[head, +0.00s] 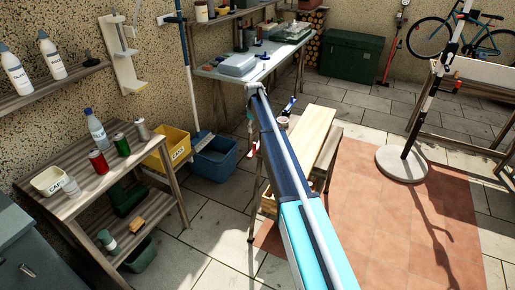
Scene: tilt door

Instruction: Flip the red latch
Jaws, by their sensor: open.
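A small red part (455,90) sits on the upright pole at the right of the head view; I cannot tell whether it is the red latch. The pole (433,85) is mostly black and white and stands on a pale round base (403,164). What seems to be my own blue and teal arm reaches up from the bottom middle toward the back worktable. I cannot make out my gripper's fingers. Nothing shows my gripper touching the pole or the small red part.
A wooden shelf table (150,165) with cans and bottles stands at the left. Yellow (175,146) and blue bins (214,158) sit beside it. A wooden bench (305,140) stands mid-view. A bicycle (460,38) is at the back right.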

